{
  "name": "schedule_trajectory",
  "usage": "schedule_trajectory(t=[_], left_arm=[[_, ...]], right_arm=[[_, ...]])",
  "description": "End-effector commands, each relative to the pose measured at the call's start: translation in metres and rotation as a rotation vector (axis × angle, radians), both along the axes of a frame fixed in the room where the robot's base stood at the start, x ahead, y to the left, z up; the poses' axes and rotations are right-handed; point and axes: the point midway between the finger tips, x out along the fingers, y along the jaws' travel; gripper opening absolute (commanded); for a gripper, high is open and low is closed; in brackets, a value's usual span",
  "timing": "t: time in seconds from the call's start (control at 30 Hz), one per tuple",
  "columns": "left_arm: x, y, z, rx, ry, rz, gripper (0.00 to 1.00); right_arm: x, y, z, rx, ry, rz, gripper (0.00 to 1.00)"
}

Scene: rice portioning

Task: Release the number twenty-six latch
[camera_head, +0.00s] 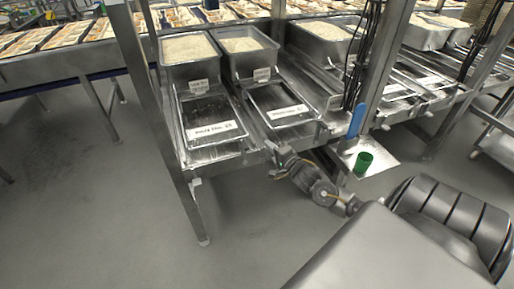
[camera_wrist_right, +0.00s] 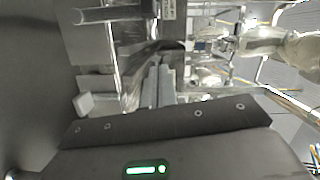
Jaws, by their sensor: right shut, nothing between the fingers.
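Two metal slide trays sit side by side on the frame, a left tray (camera_head: 215,142) and a right tray (camera_head: 270,95), each with a white label at its front; the label numbers are too small to read surely. I cannot clearly make out the latch numbered twenty-six. My right gripper (camera_head: 272,149) is at the front edge of the frame, below and between the two trays. In the right wrist view its fingers (camera_wrist_right: 160,84) are shut and empty, close to bright metal hardware (camera_wrist_right: 135,75); contact cannot be told. My left gripper is not in view.
Rice bins (camera_head: 190,62) stand behind the trays. A steel post (camera_head: 160,110) rises at the left. To the right, a small shelf (camera_head: 378,152) holds a green cup (camera_head: 364,162), with a blue handle (camera_head: 357,120) beside it. The floor at left is open.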

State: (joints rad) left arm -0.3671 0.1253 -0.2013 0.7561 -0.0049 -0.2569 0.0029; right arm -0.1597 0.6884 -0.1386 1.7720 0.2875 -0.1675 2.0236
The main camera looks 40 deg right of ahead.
Motion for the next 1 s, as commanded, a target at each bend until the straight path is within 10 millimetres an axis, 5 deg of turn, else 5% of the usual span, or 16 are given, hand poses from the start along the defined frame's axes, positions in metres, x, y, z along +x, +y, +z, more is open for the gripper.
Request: schedule_trajectory(t=[0.13, 0.4, 1.0], left_arm=[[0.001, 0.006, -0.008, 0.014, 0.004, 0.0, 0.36], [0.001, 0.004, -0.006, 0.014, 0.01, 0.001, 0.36], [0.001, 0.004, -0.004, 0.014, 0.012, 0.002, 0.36]], right_arm=[[0.026, 0.001, -0.009, 0.001, 0.0, 0.001, 0.0], [0.034, 0.031, -0.015, 0.002, 0.0, 0.001, 0.0], [0.039, 0.042, -0.016, -0.011, 0.005, 0.007, 0.0]])
